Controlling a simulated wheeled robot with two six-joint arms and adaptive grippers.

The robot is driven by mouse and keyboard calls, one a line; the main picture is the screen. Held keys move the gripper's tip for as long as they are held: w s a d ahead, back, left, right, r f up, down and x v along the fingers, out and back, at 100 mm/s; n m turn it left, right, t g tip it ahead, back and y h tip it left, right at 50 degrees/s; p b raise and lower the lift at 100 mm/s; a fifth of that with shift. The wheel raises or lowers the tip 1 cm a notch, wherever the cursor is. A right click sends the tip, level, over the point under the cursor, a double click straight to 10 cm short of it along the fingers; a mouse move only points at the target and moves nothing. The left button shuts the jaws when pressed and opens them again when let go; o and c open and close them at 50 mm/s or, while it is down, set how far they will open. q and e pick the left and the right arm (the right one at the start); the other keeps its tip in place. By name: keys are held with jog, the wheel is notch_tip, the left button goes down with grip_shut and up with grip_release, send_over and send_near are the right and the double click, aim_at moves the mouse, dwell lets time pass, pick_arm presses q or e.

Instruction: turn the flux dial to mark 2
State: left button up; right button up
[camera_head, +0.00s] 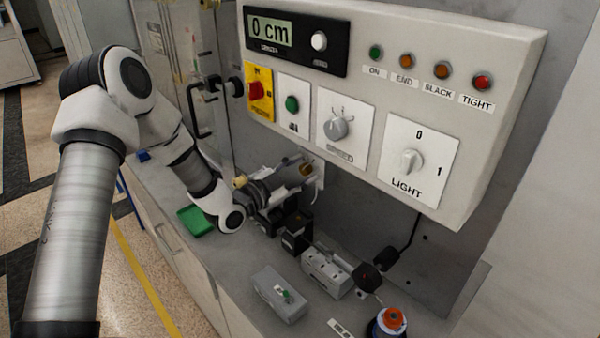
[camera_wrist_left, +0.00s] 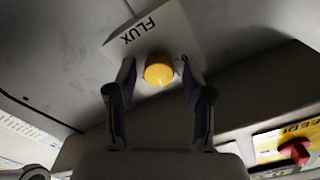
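The flux dial is a round yellow knob (camera_wrist_left: 158,70) on a white plate lettered FLUX (camera_wrist_left: 150,32) in the left wrist view. In the head view the dial (camera_head: 307,170) shows small and brassy, below the control panel, with its white plate (camera_head: 320,172) behind it. My left gripper (camera_wrist_left: 158,72) is open, with one finger on each side of the knob and a visible gap on both sides. It also shows at the dial in the head view. I cannot read the dial's marks or its pointer. My right gripper is not in view.
The control panel (camera_head: 380,70) with switches and lamps overhangs the dial. On the bench below stand grey boxes (camera_head: 280,293), dark blocks (camera_head: 296,232), a green tray (camera_head: 196,221) and an orange-topped item (camera_head: 392,320). A black handle (camera_head: 195,105) is at the left.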

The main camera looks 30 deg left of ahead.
pick_arm(q)
jog(key=shift+w, duration=0.1)
jog(key=shift+f, duration=0.1)
jog(key=v, duration=1.2)
dwell(0.4)
